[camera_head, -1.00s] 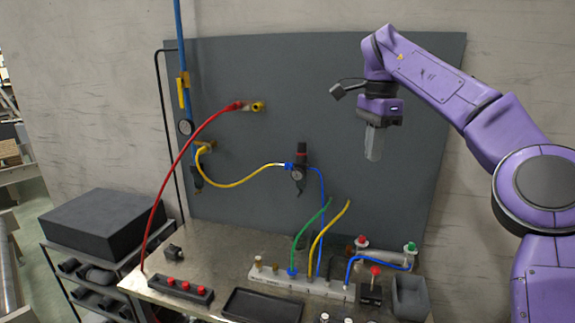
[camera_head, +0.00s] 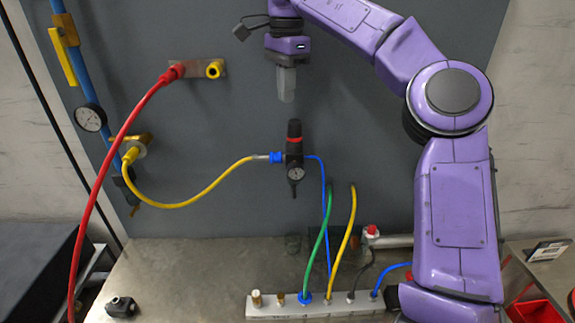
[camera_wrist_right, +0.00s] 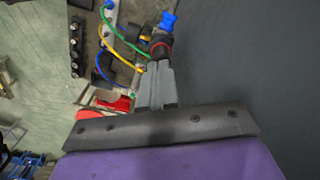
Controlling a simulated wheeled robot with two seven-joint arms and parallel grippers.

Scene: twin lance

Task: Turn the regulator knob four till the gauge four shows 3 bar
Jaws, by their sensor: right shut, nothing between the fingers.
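The regulator knob (camera_head: 294,130) is black with a red ring and stands upright on top of the regulator on the grey panel. Its small round gauge (camera_head: 296,174) has a white face just below; the needle is too small to read. My right gripper (camera_head: 287,98) is shut and empty, pointing straight down just above the knob, with a small gap showing in the head view. In the right wrist view the shut fingers (camera_wrist_right: 158,80) point toward the knob (camera_wrist_right: 160,47), partly covering the regulator. My left gripper is not in view.
A yellow hose (camera_head: 190,203) joins the regulator from the left and a blue hose (camera_head: 322,200) leaves on the right. A red hose (camera_head: 120,150) arcs at the left, near a larger gauge (camera_head: 90,118). A white manifold (camera_head: 262,311) stands on the metal bench (camera_head: 190,270).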

